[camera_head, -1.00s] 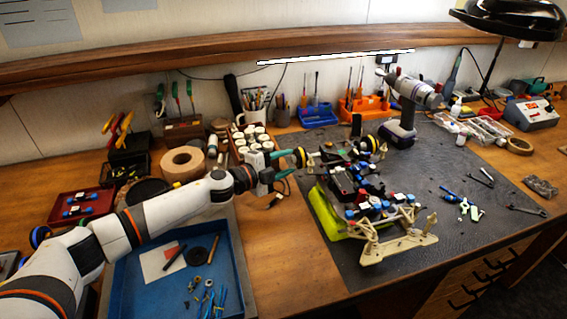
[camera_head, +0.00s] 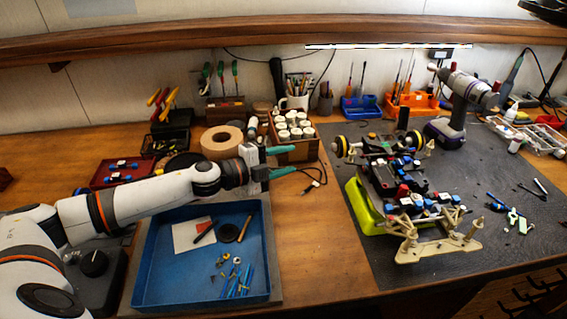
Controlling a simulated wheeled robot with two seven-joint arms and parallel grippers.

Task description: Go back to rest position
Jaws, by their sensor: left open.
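My left arm comes in from the left over the blue tray (camera_head: 160,292). My left gripper (camera_head: 288,161) is open and empty, its two green fingertips apart and pointing right, above the wooden table in front of the box of white jars. The RC racecar chassis (camera_head: 405,195) stands on its yellow-green stand (camera_head: 364,207) on the dark mat. The gripper is well to the left of it, not touching it. My right gripper is not in view.
A tape roll (camera_head: 222,137) and a jar box (camera_head: 293,147) stand just behind my left gripper. The blue tray below holds small parts. A drill (camera_head: 459,105) stands at the back right. Bare table lies between tray and mat.

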